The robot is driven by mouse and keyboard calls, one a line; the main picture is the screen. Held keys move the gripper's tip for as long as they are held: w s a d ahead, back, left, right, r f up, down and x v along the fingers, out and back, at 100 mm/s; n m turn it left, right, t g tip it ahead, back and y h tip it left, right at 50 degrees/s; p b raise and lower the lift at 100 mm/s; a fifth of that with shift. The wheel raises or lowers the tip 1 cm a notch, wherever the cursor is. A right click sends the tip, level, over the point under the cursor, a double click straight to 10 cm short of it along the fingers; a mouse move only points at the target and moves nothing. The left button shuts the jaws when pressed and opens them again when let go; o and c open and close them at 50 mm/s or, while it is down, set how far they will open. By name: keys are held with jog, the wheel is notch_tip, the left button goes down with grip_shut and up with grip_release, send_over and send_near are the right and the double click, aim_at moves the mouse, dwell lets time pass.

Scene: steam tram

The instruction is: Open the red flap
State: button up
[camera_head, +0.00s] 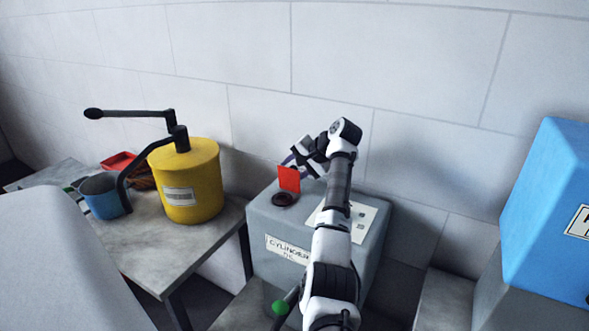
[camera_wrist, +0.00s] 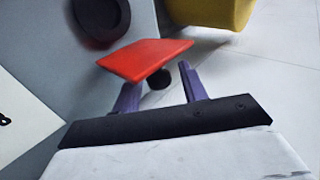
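The red flap (camera_head: 289,178) stands upright on top of the grey box labelled "CYLINDER" (camera_head: 262,222), beside a dark round opening (camera_head: 284,199). The opening is uncovered. In the wrist view the flap (camera_wrist: 146,60) is a tilted red plate next to the dark ring (camera_wrist: 100,22). My gripper (camera_head: 303,160) is just behind the flap, on the side away from the opening. Its purple fingers (camera_wrist: 160,88) are apart, with the flap across their tips. A small black round part shows between them. The flap partly hides the fingertips, so I cannot tell whether they touch it.
Left of the box, a table (camera_head: 140,245) bears a yellow drum (camera_head: 190,180) with a black pump handle, a blue mug (camera_head: 105,197) and a red tray (camera_head: 118,161). A blue box (camera_head: 550,215) stands at the right. A white wall (camera_head: 330,50) is close behind the grey box.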

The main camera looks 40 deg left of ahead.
jog(key=b+v, duration=0.4)
jog(key=v, duration=1)
jog(key=shift+f, duration=0.1)
